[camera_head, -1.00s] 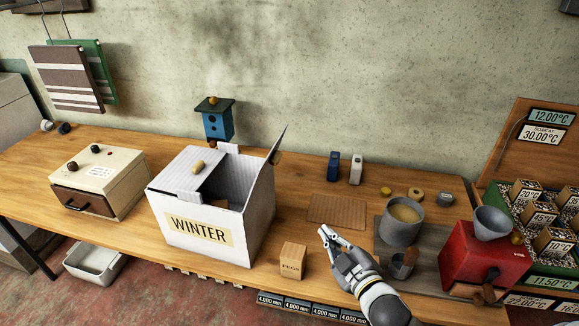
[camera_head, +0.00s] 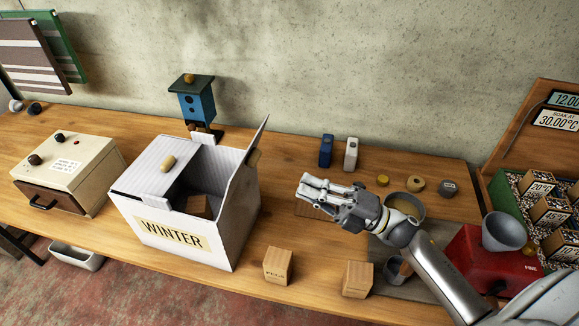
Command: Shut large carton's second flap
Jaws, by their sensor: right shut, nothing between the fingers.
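The large carton (camera_head: 215,236) is white with a WINTER label and stands on the bench left of centre. Its left flap (camera_head: 155,165) lies shut over the left part of the opening, with a small tan knob on it. Its right flap (camera_head: 252,150) stands up, tilted slightly outward, with a tan knob on its outer side. A brown box (camera_head: 197,206) shows inside through the open part. My right gripper (camera_head: 306,190) is shut and empty, above the bench to the right of the carton, apart from the right flap. My left gripper is not in view.
Two small wooden boxes, one marked PEGS (camera_head: 278,266) and another (camera_head: 357,278), stand at the front edge. A blue birdhouse (camera_head: 195,103) stands behind the carton. A cream drawer box (camera_head: 68,172) is at left; a red grinder (camera_head: 480,258) is at right.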

